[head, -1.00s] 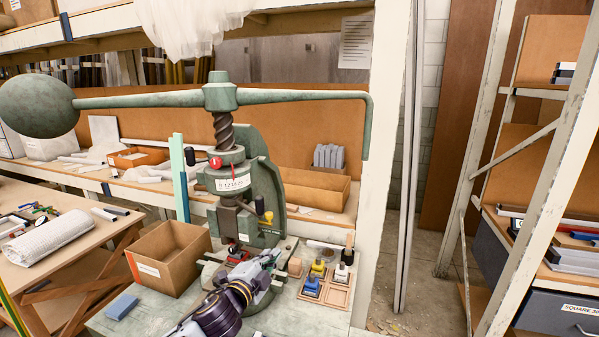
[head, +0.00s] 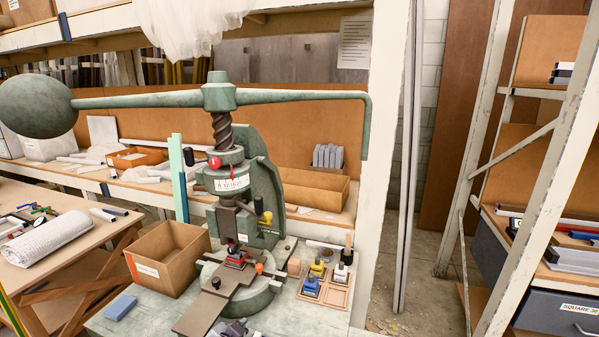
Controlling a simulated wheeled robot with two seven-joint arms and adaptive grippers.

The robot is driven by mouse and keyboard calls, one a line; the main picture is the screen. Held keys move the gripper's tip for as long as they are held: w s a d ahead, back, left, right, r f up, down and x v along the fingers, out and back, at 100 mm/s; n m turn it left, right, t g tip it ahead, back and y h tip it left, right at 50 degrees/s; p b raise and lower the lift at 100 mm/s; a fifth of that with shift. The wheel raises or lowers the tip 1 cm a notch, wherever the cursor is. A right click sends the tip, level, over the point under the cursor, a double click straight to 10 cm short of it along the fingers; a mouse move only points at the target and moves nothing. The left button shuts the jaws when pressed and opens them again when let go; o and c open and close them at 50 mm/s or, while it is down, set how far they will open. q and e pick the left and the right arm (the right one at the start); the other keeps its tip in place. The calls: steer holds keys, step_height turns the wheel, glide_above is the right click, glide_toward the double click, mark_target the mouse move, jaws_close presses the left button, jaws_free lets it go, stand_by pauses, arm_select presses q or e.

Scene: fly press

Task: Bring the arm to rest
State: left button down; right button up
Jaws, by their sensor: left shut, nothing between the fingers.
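The green fly press (head: 262,195) stands on the bench with its screw upright. Its long bar (head: 150,99) lies level across the top, with the big ball weight (head: 38,105) at the left end and a bent-down handle (head: 366,125) at the right. A red block (head: 235,259) sits under the ram on the press bed. A dark flat slide plate (head: 203,312) reaches toward me from the bed. My left gripper (head: 236,328) shows only partly at the bottom edge, shut and empty, in front of the press and apart from it. My right gripper is out of view.
An open cardboard box (head: 168,258) stands left of the press, with a blue block (head: 120,307) before it. A wooden tray (head: 326,289) with several coloured pieces is at the right. A rack (head: 560,200) stands far right.

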arm_select(q)
steer(key=s+a+f+n+g, duration=0.3)
steer(key=s+a+f, duration=0.15)
steer(key=s, duration=0.45)
steer(key=s+a+f+n+g, duration=0.3)
steer(key=s+f+g, duration=0.15)
steer(key=s, duration=0.45)
steer(key=s+f, duration=0.3)
steer(key=f, duration=3.1)
steer(key=s+a+f+g, duration=0.1)
steer(key=s+a+f, duration=0.1)
steer(key=s+f, duration=0.7)
steer(key=s+a+f+g+y, duration=0.1)
steer(key=s+a+f, duration=0.1)
steer(key=s+f, duration=0.8)
steer(key=shift+s+m, duration=0.3)
steer(key=shift+s, duration=1.2)
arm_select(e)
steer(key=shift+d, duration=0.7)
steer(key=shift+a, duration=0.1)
